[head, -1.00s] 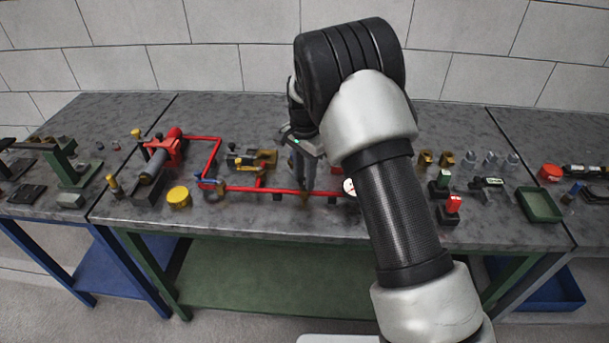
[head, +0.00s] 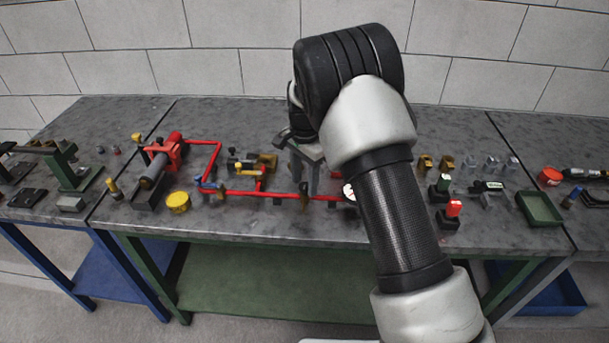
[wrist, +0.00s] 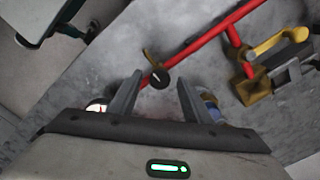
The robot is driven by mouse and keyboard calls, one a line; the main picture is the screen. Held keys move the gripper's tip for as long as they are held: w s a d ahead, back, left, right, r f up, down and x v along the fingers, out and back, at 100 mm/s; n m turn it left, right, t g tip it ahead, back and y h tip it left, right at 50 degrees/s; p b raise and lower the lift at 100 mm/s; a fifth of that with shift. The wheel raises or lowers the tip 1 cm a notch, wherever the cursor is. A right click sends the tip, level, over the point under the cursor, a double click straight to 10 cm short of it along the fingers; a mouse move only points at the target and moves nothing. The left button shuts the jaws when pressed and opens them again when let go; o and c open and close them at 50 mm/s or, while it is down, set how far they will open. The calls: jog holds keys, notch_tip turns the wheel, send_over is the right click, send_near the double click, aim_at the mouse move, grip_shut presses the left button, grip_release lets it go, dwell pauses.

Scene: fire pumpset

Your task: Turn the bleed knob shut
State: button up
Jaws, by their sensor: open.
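The bleed knob (wrist: 159,79) looks like a small round black knob with a pale mark on its face. It sits on a brass fitting on the red pipe (wrist: 205,38). My gripper (wrist: 160,76) is open, with one finger on each side of the knob in the wrist view. I cannot tell how far the fingertips are above it, and no contact shows. In the head view my gripper (head: 305,178) points down over the red pipe (head: 240,192), next to a brass fitting (head: 304,190). The knob's face cannot be made out there.
A yellow-handled valve (wrist: 275,45) stands near the pipe. A white gauge (head: 348,191) is right of the gripper, partly behind my arm. A yellow cap (head: 178,202) lies left on the grey bench (head: 240,222). The bench's front strip is mostly clear.

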aim_at(305, 185)
notch_tip(305, 185, up, 18)
jog(key=shift+f, duration=0.25)
dwell(0.3)
